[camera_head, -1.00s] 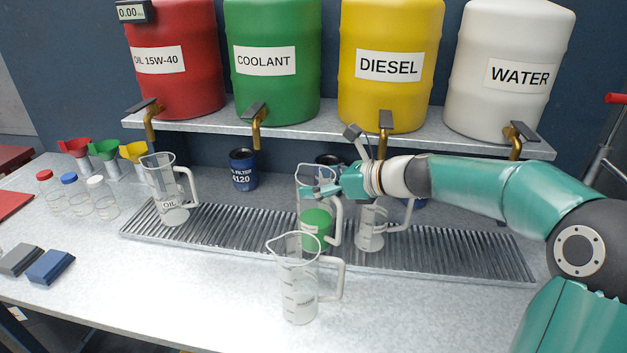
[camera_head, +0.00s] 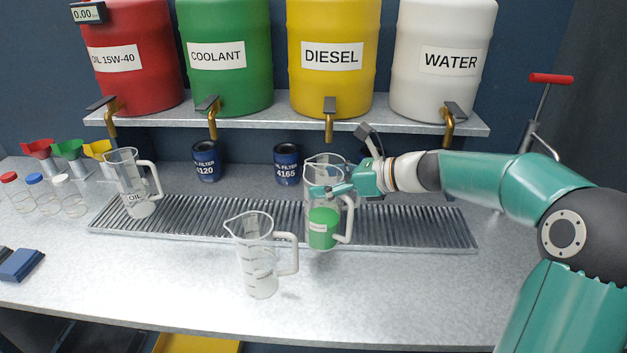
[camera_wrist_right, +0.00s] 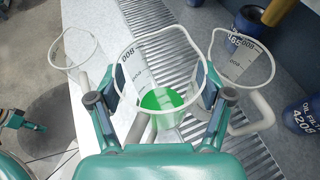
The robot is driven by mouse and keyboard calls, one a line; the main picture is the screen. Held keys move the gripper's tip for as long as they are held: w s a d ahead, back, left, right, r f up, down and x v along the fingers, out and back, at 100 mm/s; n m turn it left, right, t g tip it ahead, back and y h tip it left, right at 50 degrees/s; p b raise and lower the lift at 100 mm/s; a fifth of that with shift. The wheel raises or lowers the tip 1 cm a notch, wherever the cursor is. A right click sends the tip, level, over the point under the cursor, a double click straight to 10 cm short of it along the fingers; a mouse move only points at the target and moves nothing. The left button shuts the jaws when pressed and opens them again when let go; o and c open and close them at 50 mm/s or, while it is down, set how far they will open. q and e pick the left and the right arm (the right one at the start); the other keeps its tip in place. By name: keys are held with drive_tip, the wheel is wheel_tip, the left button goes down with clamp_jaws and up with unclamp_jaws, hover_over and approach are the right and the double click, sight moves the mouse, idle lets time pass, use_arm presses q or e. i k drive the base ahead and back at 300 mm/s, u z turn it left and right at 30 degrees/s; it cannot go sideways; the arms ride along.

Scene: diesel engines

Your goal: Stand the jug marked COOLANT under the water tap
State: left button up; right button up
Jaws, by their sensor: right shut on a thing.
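A clear jug with green liquid (camera_head: 322,232) is held by my right gripper (camera_head: 335,190); its label is too small to read. In the right wrist view this jug (camera_wrist_right: 160,100) sits between the two fingers (camera_wrist_right: 157,105). Its base is near the front edge of the drip grate (camera_head: 405,232); I cannot tell whether it touches. The water tap (camera_head: 450,120) hangs from the shelf under the white WATER drum (camera_head: 445,75), to the right of the jug.
An empty jug (camera_head: 258,262) stands in front on the bench (camera_head: 170,285). The OIL jug (camera_head: 138,195) stands on the grate's left. Another jug (camera_wrist_right: 235,60) is close on the wall side of the held one. Oil filters (camera_head: 287,165) stand behind. The grate's right part looks clear.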

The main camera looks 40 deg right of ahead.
sight(426, 229)
drive_tip(key=z, duration=0.05)
drive_tip(key=k, duration=1.05)
drive_tip(key=z, duration=0.05)
